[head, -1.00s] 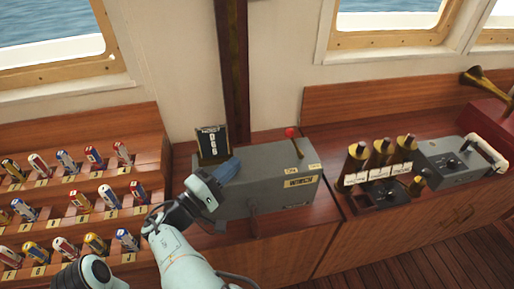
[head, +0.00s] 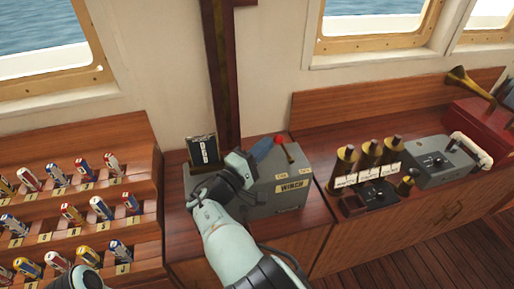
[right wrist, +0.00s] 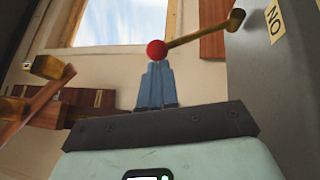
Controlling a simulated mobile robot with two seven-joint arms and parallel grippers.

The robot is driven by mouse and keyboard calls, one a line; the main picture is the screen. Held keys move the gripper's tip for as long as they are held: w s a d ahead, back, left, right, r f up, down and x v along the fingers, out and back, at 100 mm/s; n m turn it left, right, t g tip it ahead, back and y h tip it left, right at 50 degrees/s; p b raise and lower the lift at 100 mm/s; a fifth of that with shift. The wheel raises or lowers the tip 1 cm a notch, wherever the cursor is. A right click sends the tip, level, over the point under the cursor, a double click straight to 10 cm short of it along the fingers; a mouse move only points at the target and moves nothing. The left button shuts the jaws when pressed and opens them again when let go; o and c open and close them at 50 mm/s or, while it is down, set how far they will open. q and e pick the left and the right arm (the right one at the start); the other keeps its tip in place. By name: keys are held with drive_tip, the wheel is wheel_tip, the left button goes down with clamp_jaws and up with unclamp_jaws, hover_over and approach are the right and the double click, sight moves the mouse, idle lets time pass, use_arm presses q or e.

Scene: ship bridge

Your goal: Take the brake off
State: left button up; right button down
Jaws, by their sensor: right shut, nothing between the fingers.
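The grey winch box (head: 262,198) stands on the wooden counter. From its top rises a brass lever with a red knob (head: 279,139); in the right wrist view the knob (right wrist: 157,50) and its brass rod (right wrist: 200,36) show clearly. My right gripper (head: 270,146) is above the box, its blue fingers just left of the knob. In the right wrist view its fingers (right wrist: 156,66) are shut and empty, with the knob at their tips. I cannot tell whether they touch it. My left gripper is not in view.
A small dark counter display (head: 203,150) stands on the box's left end. Racks of coloured cylinders (head: 85,200) are at the left. A dark post (head: 222,75) rises behind the box.

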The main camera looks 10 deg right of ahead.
idle(0.3)
drive_tip(key=shift+d+r+m+g+y+p, duration=0.35)
drive_tip(key=shift+d+r+m+g+y, duration=0.2)
drive_tip(key=shift+d+r, duration=0.2)
drive_tip(key=d+r+m+g+y, duration=0.2)
drive_tip(key=d+m+g+y, duration=0.1)
drive_tip(key=d+y, duration=0.3)
drive_tip(key=shift+w+d+r+m, duration=0.15)
drive_tip(key=shift+d+m, duration=0.3)
drive_tip(key=shift+d, duration=0.7)
drive_tip(key=shift+d+y, duration=0.1)
drive_tip(key=shift+y, duration=0.15)
drive_tip(key=shift+p, duration=0.35)
